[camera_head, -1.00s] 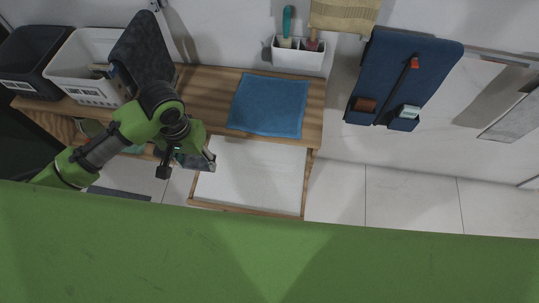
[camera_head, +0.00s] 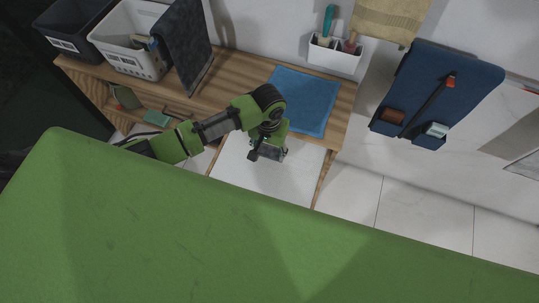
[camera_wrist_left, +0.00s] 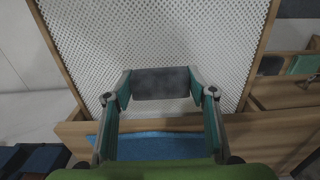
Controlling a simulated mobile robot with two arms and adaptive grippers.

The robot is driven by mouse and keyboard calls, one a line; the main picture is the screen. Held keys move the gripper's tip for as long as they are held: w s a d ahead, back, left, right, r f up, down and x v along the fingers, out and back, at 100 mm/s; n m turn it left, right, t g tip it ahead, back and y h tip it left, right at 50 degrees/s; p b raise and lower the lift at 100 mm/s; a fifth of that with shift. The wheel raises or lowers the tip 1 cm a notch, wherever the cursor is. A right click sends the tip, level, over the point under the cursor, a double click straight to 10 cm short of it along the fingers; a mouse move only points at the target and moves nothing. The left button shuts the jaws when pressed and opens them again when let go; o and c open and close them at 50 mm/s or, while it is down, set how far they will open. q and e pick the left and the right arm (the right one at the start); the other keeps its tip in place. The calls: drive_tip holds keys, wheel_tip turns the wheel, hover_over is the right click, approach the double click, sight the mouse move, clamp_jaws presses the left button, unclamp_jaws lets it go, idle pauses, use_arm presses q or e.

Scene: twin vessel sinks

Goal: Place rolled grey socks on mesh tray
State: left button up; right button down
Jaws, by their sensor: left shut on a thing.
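The rolled grey socks (camera_wrist_left: 160,83) show in the left wrist view as a dark grey roll between the two fingertips. My left gripper (camera_head: 268,154) is shut on them. It holds them over the white mesh tray (camera_head: 239,174), near the tray's edge by the wooden bench. In the left wrist view the perforated white tray (camera_wrist_left: 150,35) with its wooden frame fills the background beyond the socks. The height of the socks above the mesh is hard to tell. In the head view my gripper mostly hides the socks. My right gripper is not in view.
A blue cloth (camera_head: 303,100) lies on the wooden bench (camera_head: 235,75) behind the tray. A white basket (camera_head: 141,62) with a dark towel (camera_head: 184,42) beside it stands at the left. A white holder (camera_head: 334,56) and blue organizer (camera_head: 436,95) hang on the wall. Most of the mesh is bare.

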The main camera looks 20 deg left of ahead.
sight(269, 156)
use_arm(q)
drive_tip(key=shift+d+f, duration=0.15)
drive_tip(key=shift+f, duration=1.55)
drive_tip(key=shift+f, duration=0.1)
drive_tip(key=o, duration=0.9)
drive_tip(key=shift+c, duration=0.2)
drive_tip(key=shift+r, duration=0.4)
wheel_tip(269, 156, up, 12)
drive_tip(key=shift+f+p, duration=0.25)
drive_tip(key=shift+p, duration=0.1)
